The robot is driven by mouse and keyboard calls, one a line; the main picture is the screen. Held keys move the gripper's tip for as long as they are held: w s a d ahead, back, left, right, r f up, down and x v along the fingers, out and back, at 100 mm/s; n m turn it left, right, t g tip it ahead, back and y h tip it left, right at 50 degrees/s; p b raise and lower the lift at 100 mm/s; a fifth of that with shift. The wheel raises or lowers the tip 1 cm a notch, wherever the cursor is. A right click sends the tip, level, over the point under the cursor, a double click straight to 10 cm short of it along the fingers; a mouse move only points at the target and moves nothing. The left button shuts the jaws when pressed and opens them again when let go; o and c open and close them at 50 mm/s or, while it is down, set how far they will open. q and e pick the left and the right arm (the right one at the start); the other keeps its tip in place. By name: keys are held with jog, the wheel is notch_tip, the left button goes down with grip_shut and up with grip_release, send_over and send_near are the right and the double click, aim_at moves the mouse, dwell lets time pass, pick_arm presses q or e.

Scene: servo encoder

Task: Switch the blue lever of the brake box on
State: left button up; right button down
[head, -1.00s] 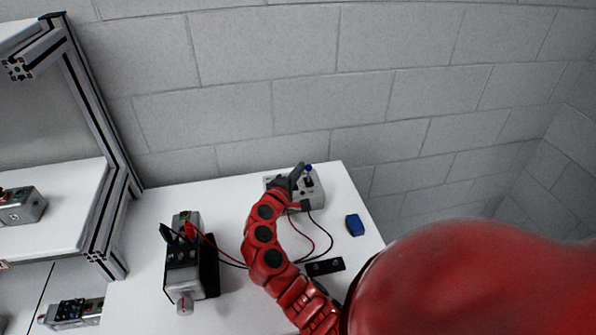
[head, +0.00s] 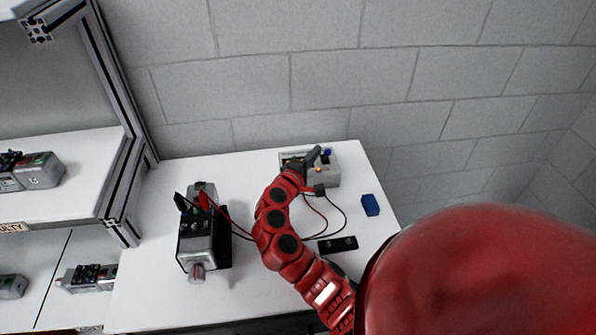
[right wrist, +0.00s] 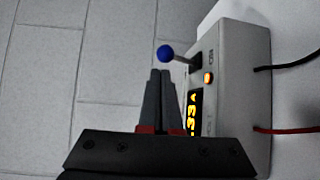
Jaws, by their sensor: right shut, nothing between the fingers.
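The brake box (head: 331,175) is a light grey box at the back of the table. Its blue-knobbed lever (head: 327,152) is at its far right part. In the right wrist view the blue knob (right wrist: 165,53) stands out from the box face (right wrist: 240,80) on a thin stem, beside a small marking. An orange lamp (right wrist: 208,78) glows beside the lever, and a display (right wrist: 194,110) shows yellow digits. My right gripper (head: 314,156) is shut and empty over the box. Its fingertips (right wrist: 161,73) are just below the knob in the wrist view; contact is unclear. My left gripper is out of view.
A motor unit (head: 203,245) with red and black plugs stands left on the table, cabled to the box. A black strip (head: 338,244) and a blue block (head: 370,205) lie at right. A metal-framed shelf (head: 100,90) is at left. A block wall stands behind.

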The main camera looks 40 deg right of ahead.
jog(key=b+v, duration=0.2)
jog(key=v, duration=1.3)
jog(key=shift+a+b, duration=0.3)
jog(key=shift+a, duration=0.1)
jog(key=shift+s, duration=0.15)
